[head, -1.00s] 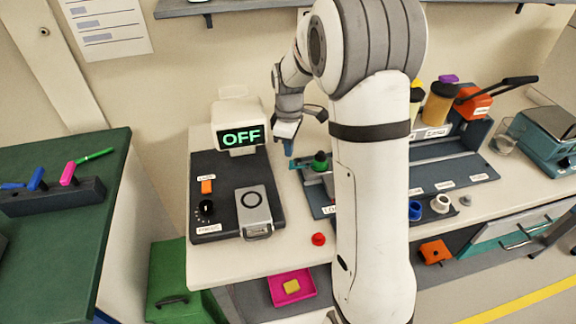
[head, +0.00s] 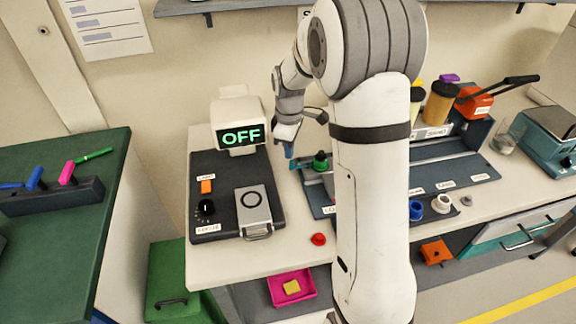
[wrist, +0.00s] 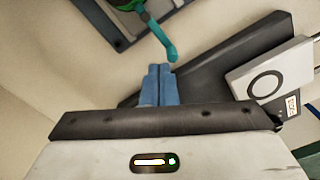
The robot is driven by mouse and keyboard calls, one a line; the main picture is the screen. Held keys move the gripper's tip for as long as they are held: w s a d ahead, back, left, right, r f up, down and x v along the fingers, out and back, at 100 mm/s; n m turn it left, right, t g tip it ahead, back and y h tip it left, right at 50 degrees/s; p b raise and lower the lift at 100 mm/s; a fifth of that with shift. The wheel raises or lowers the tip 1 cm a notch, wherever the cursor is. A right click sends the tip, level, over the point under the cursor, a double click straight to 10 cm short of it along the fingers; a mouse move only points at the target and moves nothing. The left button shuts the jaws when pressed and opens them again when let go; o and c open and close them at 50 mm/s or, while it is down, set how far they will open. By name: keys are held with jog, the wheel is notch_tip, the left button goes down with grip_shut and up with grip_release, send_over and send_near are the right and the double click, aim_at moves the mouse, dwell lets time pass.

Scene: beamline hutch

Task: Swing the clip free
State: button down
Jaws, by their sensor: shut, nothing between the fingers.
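The clip looks to be the teal arm (wrist: 158,38) with a rounded end, beside a green knob, near the top middle of the wrist view. In the head view the green knob (head: 320,161) stands on the blue-grey fixture, just right of my gripper (head: 289,152). In the wrist view my gripper (wrist: 159,70) has its blue fingers together, with nothing between them. Their tips point at the teal arm's rounded end, and a small gap shows between them in the picture. My arm hides part of the fixture in the head view.
A dark instrument (head: 219,218) with a screen (head: 241,136) reading OFF stands left of my gripper. A red knob (head: 318,239) lies near the bench's front edge. Bare bench shows between instrument and fixture.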

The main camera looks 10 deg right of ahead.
jog(key=shift+s+a, duration=0.15)
jog(key=shift+s, duration=0.45)
jog(key=shift+s+b, duration=0.3)
jog(key=shift+s, duration=0.35)
jog(key=shift+s, duration=0.1)
jog(key=shift+s+d, duration=0.25)
jog(key=shift+s, duration=0.35)
jog(key=shift+s, duration=0.1)
jog(key=shift+s+d, duration=0.35)
jog(key=shift+s, duration=0.1)
